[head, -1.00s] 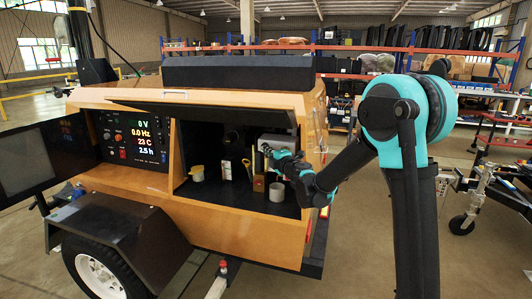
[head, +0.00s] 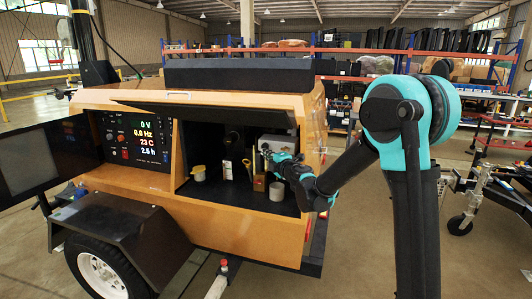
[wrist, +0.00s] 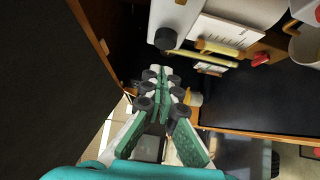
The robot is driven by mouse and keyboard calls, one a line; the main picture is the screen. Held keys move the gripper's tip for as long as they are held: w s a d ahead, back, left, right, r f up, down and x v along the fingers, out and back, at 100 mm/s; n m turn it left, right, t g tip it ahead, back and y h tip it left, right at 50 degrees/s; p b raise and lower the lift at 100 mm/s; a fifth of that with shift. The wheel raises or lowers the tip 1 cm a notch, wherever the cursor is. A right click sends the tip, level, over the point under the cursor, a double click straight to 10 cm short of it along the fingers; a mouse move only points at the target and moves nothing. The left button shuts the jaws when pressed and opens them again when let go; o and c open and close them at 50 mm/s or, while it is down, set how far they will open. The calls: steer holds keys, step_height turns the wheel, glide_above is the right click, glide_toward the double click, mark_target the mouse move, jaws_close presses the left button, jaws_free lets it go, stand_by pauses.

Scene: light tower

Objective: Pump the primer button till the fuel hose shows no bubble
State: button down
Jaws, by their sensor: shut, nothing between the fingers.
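My gripper (head: 266,149) reaches into the open dark compartment of the orange trailer (head: 240,222), beside a pale box (head: 277,144). In the wrist view my gripper (wrist: 160,76) is shut and empty, its green fingers together. A black round knob (wrist: 165,39) on the pale box lies just beyond the fingertips, seemingly apart from them; I cannot tell whether it is the primer button. A yellowish tube (wrist: 217,52) runs beside a white label and may be the fuel hose. Any bubble in it is too small to tell.
A grey cup (head: 277,191) stands at the compartment's front right. A yellow-topped pale cup (head: 198,173) stands at its left. The raised lid (head: 200,112) overhangs the opening. The control panel (head: 137,139) is lit.

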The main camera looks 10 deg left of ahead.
steer(key=v, duration=0.8)
steer(key=shift+d, duration=0.3)
steer(key=shift+s, duration=0.15)
steer(key=s+d+f+m+t+h, duration=0.1)
steer(key=d+m+h, duration=0.55)
steer(key=d, duration=0.55)
steer(key=d+f+m+t+h, duration=0.1)
steer(key=d+m+h, duration=0.4)
steer(key=d+m, duration=0.5)
steer(key=s+d+f+m+g+h, duration=0.1)
steer(key=s+d+f+m+g, duration=0.1)
steer(key=s+d+f, duration=0.4)
steer(key=s+d+f+m+g+h, duration=0.2)
steer(key=s+d+f, duration=0.15)
steer(key=d, duration=0.35)
steer(key=s+f+m+g+y, duration=0.1)
steer(key=s+f, duration=0.4)
steer(key=s, duration=0.5)
steer(key=s+f+m+g+y, duration=0.2)
steer(key=s+f+m+g, duration=0.2)
steer(key=s, duration=0.6)
step_height(320, 180, down, 2)
steer(key=g, duration=0.2)
steer(key=shift+a+f+g, duration=0.25)
steer(key=shift+g, duration=0.05)
